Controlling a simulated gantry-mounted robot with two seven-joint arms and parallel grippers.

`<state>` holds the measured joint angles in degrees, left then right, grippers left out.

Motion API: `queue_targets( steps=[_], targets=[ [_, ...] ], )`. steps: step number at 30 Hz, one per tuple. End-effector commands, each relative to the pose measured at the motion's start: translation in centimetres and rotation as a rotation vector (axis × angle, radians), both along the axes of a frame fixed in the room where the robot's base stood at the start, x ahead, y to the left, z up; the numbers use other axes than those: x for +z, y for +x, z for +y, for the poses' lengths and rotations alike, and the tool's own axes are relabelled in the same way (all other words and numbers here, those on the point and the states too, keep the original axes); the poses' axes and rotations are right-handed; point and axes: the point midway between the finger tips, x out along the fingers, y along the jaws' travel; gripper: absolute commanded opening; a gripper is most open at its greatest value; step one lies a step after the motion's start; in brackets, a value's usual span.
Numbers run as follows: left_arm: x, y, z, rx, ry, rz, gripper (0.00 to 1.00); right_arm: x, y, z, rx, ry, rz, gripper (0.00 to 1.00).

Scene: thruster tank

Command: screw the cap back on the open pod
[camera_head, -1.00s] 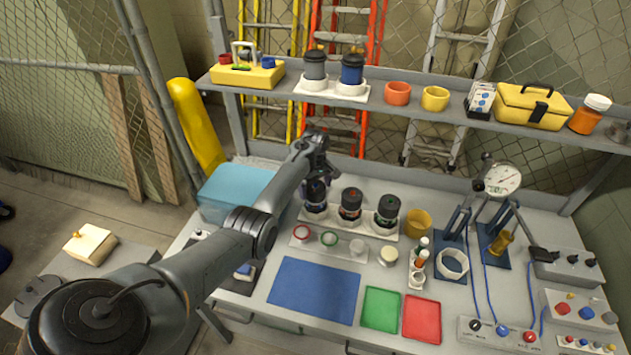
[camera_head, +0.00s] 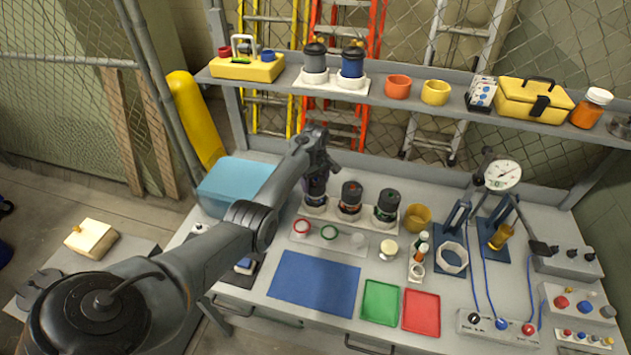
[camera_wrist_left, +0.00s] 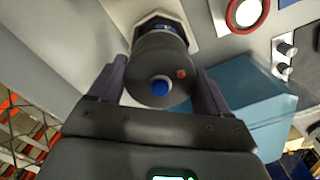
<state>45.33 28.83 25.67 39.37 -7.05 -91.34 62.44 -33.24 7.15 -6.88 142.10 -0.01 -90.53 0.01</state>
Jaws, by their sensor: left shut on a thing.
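My left gripper (camera_head: 318,170) is at the leftmost pod (camera_head: 316,198) in the white rack (camera_head: 337,214). In the left wrist view its two fingers stand on either side of a dark round cap (camera_wrist_left: 162,72) with a blue centre and a small red mark, and it is shut on this cap. The cap is in line with the pod's body, with a blue band (camera_wrist_left: 160,29) behind it. I cannot tell whether cap and pod are fully joined. Beside it stand a pod with a red-orange band (camera_head: 350,200) and one with a green band (camera_head: 387,205). My right gripper is not in view.
A light blue box (camera_head: 235,185) is to the left, a yellow cup (camera_head: 417,217) to the right. A shelf (camera_head: 440,110) runs behind. The blue mat (camera_head: 315,285) is clear.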

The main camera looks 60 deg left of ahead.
Motion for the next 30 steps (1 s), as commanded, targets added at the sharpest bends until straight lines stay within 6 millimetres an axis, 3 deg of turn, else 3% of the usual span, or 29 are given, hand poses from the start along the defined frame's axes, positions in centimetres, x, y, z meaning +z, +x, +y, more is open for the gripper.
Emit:
queue_targets(
  steps=[8, 14, 22, 30],
  targets=[
    [0.1, 0.0, 0.0, -0.049, 0.000, 0.001, 0.51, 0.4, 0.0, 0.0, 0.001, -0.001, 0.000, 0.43],
    [0.2, 0.0, 0.0, -0.244, -0.001, 0.002, 0.51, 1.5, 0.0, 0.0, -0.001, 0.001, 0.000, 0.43],
    [0.2, -0.1, 0.1, -0.722, -0.001, 0.002, 0.51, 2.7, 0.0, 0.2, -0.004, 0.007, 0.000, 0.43],
    [-0.1, 0.0, 0.1, -1.270, -0.001, 0.001, 0.51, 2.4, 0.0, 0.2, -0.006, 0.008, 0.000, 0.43]
  ],
)
